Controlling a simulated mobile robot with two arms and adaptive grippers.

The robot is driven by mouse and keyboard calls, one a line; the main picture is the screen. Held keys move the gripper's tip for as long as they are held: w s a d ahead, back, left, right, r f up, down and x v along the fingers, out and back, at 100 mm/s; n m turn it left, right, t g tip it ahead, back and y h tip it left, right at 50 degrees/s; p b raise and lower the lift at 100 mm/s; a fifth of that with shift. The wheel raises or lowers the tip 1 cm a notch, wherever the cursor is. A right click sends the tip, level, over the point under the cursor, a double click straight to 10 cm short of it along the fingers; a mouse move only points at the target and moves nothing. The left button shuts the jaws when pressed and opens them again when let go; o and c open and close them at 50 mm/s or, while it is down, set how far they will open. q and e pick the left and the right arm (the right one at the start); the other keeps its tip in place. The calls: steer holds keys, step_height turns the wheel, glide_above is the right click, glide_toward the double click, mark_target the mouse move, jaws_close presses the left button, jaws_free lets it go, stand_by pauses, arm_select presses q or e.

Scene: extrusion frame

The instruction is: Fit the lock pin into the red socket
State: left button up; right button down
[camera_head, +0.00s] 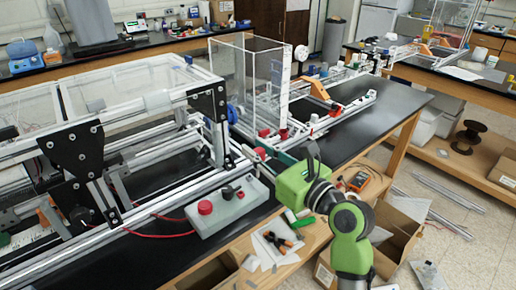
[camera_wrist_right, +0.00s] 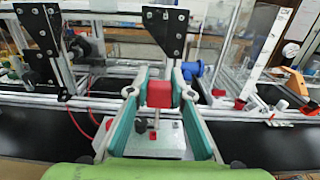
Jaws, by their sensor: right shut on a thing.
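My right gripper (camera_head: 264,152) reaches in over the table edge, beside the extrusion frame; its teal fingers also show in the right wrist view (camera_wrist_right: 160,90). They are shut on a red block (camera_wrist_right: 159,93), which I take for the lock pin's head. A thin grey shaft seems to show below it, against the control box. Small red parts (camera_head: 282,133) sit on the rails just beyond the gripper; I cannot tell which is the red socket. My left gripper is not in view.
A grey control box (camera_head: 232,212) with a red button (camera_head: 205,207) and a dark lever stands near the table's front edge. Black brackets (camera_head: 75,155) and aluminium rails fill the left side. A clear strip of black tabletop (camera_head: 395,105) lies at the right.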

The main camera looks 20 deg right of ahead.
steer(key=w+a+f+p, duration=0.3)
steer(key=w+f+p, duration=0.1)
steer(key=w, duration=0.3)
steer(key=shift+f+p, duration=0.25)
steer(key=shift+p, duration=0.05)
step_height(320, 180, down, 6)
steer(key=b, duration=0.3)
steer(key=shift+r, duration=0.1)
steer(key=shift+p, duration=0.75)
stand_by(1.8)
steer(key=shift+f+b, duration=1)
steer(key=shift+f, duration=0.25)
